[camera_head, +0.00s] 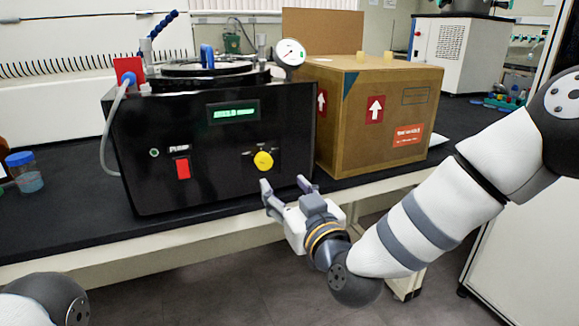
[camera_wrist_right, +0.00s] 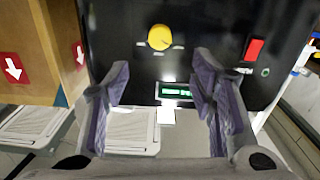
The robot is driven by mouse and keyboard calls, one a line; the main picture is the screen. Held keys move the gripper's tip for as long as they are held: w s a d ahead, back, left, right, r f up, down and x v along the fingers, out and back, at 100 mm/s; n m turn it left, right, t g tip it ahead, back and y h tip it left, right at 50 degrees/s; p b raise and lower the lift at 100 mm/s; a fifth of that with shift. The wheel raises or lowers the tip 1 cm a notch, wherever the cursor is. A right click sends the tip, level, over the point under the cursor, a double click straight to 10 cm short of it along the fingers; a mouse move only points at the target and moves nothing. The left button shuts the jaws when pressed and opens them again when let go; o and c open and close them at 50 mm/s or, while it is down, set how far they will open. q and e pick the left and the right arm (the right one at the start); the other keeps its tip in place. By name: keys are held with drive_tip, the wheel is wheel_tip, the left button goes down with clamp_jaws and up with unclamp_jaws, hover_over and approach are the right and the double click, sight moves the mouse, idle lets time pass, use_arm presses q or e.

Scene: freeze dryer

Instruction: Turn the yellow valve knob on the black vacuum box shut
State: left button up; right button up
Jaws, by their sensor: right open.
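The black vacuum box (camera_head: 225,165) stands on the bench with a lit green display (camera_head: 233,112). Its round yellow valve knob (camera_head: 263,160) is on the lower right of the front panel, and the knob (camera_wrist_right: 160,37) also shows at the top of the right wrist view. Which way the knob is turned is too small to tell. My right gripper (camera_head: 284,184) is open and empty, just in front of and below the knob, apart from it. In the right wrist view its two fingers (camera_wrist_right: 162,78) are spread, with the knob beyond their tips. My left gripper is out of view.
A red pump switch (camera_head: 183,168) is left of the knob. A cardboard box (camera_head: 345,125) stands close to the right of the vacuum box. A pressure gauge (camera_head: 290,53) rises from the top. A blue-capped jar (camera_head: 25,172) stands at the far left. The space before the panel is clear.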

sight(265, 162)
drive_tip(key=b+x, duration=0.1)
drive_tip(key=x, duration=0.9)
drive_tip(key=shift+w+a+f+b, duration=0.1)
drive_tip(key=shift+w+f+b, duration=0.1)
drive_tip(key=shift+w+b, duration=0.15)
drive_tip(key=shift+w+a+r, duration=0.15)
drive_tip(key=shift+w+a, duration=0.05)
drive_tip(key=shift+w, duration=0.35)
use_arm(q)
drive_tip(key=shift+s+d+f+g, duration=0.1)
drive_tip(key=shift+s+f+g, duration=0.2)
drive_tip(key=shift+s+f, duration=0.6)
use_arm(e)
drive_tip(key=shift+c, duration=0.2)
drive_tip(key=c, duration=1.1)
